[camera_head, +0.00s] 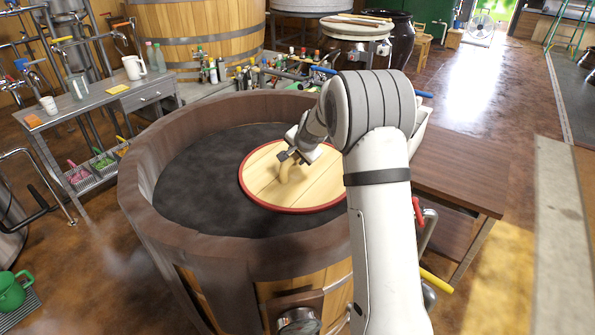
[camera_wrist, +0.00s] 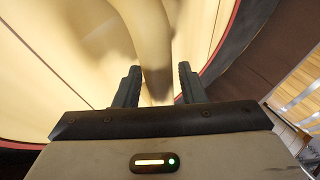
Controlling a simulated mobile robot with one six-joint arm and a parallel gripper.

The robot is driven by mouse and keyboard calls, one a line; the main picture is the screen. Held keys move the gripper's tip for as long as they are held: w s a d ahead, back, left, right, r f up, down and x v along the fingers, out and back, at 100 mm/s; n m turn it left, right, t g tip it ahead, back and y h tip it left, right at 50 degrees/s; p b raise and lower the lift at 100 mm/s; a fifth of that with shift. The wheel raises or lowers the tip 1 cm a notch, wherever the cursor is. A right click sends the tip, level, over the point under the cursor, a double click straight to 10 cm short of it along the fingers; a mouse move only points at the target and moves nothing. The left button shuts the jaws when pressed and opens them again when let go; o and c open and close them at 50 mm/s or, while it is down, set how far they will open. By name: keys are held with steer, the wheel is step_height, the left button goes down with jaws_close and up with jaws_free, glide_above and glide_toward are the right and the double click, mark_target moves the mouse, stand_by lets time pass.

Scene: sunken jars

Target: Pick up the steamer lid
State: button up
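The steamer lid (camera_head: 310,188) is a round pale wooden disc with a red rim and a curved wooden handle (camera_head: 285,168) on top. It lies inside the large wooden tub (camera_head: 150,215), over the dark surface. My gripper (camera_head: 288,155) is at the lid's handle. In the wrist view the handle (camera_wrist: 152,50) runs down between the two dark fingers of my gripper (camera_wrist: 157,88). The fingers are apart, with a visible gap on each side of the handle. The lid's planks (camera_wrist: 45,70) and red rim fill much of that view.
A brown wooden table (camera_head: 470,180) stands right of the tub. A grey bench (camera_head: 90,100) with a pitcher (camera_head: 134,68) is at the left. Several bottles (camera_head: 245,75) stand behind the tub. A green watering can (camera_head: 12,290) is at the lower left.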

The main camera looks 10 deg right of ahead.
jaws_close()
steer(key=shift+r, duration=0.1)
stand_by(1.0)
